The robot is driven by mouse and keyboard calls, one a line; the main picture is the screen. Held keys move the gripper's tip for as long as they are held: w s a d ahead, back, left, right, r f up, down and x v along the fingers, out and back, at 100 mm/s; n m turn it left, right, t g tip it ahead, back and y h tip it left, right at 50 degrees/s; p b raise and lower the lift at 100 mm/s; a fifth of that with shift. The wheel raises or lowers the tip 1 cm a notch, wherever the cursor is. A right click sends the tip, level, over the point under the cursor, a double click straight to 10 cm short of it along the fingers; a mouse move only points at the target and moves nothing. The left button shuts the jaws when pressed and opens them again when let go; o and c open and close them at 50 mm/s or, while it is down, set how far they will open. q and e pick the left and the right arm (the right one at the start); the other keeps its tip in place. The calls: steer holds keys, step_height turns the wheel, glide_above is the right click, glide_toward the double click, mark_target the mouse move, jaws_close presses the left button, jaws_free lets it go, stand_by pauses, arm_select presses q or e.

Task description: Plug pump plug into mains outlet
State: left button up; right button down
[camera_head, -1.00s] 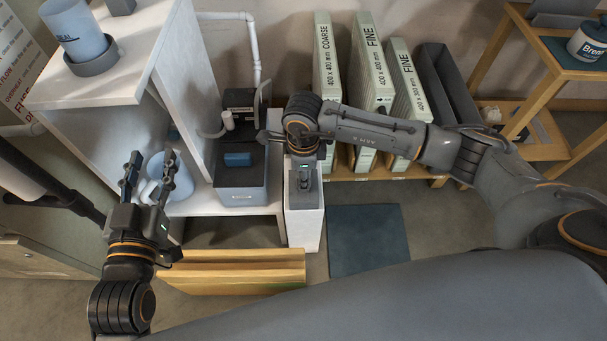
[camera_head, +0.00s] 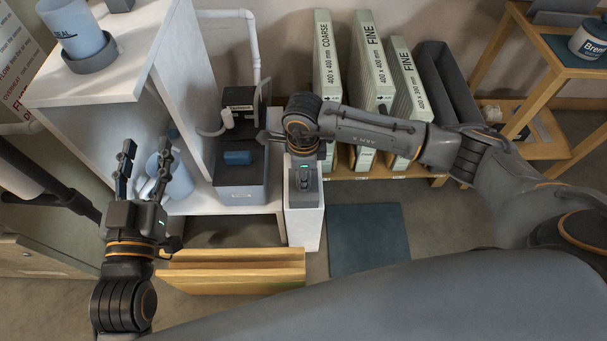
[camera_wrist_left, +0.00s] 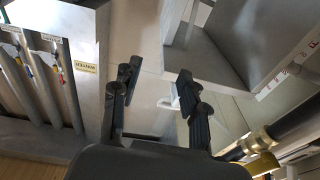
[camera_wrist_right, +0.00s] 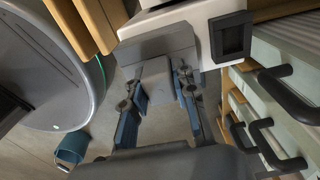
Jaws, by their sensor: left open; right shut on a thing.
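My right gripper (camera_wrist_right: 157,88) is shut on a grey block-like piece (camera_wrist_right: 158,72) in the right wrist view; I cannot tell whether this is the pump plug. In the head view my right gripper is largely hidden by its own wrist, above a narrow white housing (camera_head: 305,222). My left gripper (camera_head: 147,150) is open and empty in front of a light blue jug (camera_head: 180,182). It also shows open in the left wrist view (camera_wrist_left: 157,82). A black pump unit on a grey tank (camera_head: 241,194) stands to the right of the jug. I cannot make out the mains outlet.
Upright filters (camera_head: 372,62) and a dark bin (camera_head: 448,85) stand on a low wooden rack at the back. A dark mat (camera_head: 368,240) lies on otherwise clear floor. White panels (camera_head: 187,80) rise beside my left gripper.

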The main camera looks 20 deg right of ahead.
steer(key=shift+f, duration=0.2)
steer(key=c, duration=1)
jaws_free()
arm_select(q)
steer(key=shift+d+r+t, duration=0.1)
steer(key=shift+r+t, duration=0.4)
steer(key=shift+r, duration=0.25)
arm_select(e)
steer(key=shift+r, duration=0.1)
